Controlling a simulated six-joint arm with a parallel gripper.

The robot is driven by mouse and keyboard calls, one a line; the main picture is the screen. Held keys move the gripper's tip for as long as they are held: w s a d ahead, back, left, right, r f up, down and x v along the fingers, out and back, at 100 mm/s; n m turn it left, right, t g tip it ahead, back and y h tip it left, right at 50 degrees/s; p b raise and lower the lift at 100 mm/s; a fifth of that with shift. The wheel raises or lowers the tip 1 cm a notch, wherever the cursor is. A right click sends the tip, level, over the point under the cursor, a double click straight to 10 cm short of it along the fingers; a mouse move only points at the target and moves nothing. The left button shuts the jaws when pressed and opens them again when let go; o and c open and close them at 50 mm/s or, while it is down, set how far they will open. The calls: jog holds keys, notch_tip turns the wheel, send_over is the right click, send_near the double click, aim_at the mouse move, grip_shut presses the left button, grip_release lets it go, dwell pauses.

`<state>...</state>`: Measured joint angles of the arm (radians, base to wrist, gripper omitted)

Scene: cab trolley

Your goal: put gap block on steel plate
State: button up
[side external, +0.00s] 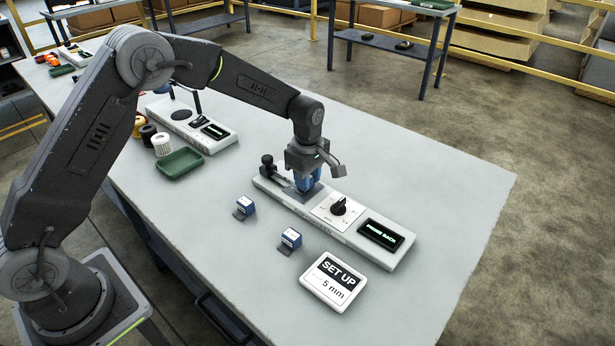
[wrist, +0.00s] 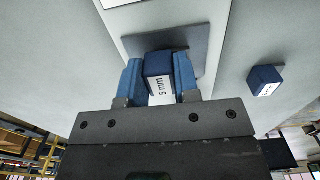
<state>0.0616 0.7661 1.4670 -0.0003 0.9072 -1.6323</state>
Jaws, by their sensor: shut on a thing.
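My gripper (side external: 307,182) is over the left part of the long white fixture. In the wrist view, its two blue fingers are shut on the gap block (wrist: 158,88), a dark blue block with a white "5 mm" label. The steel plate (wrist: 199,42) is a flat grey piece directly beneath the block. In the side view, a grey edge of the plate (side external: 300,195) shows below the fingers, and the fingers hide the block. I cannot tell whether the block touches the plate or is slightly above it.
The fixture holds a black knobbed post (side external: 268,163), a dial (side external: 339,206) and a lit display (side external: 381,235). A "SET UP 5 mm" sign (side external: 333,282) lies nearby. A green tray (side external: 180,163) is left. The table's right side is clear.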

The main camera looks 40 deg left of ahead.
jog(key=o, duration=1)
jog(key=shift+f, duration=0.15)
jog(key=shift+c, duration=0.2)
jog(key=s+a+r+m+t, duration=0.1)
jog(key=s+r+m, duration=0.15)
jog(key=r, duration=0.75)
jog(key=s+r+m, duration=0.2)
jog(key=s+r, duration=0.2)
jog(key=r, duration=0.6)
jog(key=s+a+r+m+t, duration=0.1)
jog(key=s+m+t, duration=0.3)
jog(key=s+m, duration=0.9)
jog(key=s+a, duration=0.1)
jog(key=s, duration=1)
jog(key=shift+t, duration=0.3)
jog(key=shift+m, duration=0.25)
